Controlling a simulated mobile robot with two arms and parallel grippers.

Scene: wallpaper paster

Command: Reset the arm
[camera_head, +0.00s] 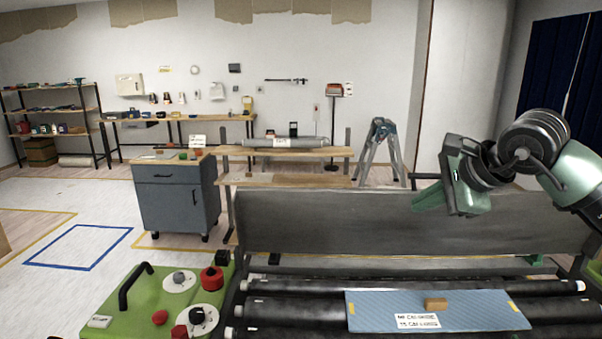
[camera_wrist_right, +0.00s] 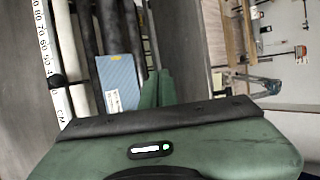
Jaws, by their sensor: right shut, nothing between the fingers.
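My right arm comes in from the right in the head view. Its green and black gripper (camera_head: 428,198) hangs in the air in front of the grey panel of the pasting machine, above and behind the rollers. The fingers are shut and empty. In the wrist view the closed green fingers (camera_wrist_right: 157,88) point towards the rollers and the blue patterned sheet (camera_wrist_right: 118,82). In the head view this sheet (camera_head: 380,311) lies across the black rollers, with a small tan block (camera_head: 436,303) on it. My left gripper is in neither view.
The machine's grey panel (camera_head: 340,222) spans the space under the right gripper. A green control box (camera_head: 130,300) with red knobs stands at the front left. A grey drawer cabinet (camera_head: 176,205), a wooden bench (camera_head: 290,152) and a stepladder (camera_head: 380,150) stand behind. Floor at left is free.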

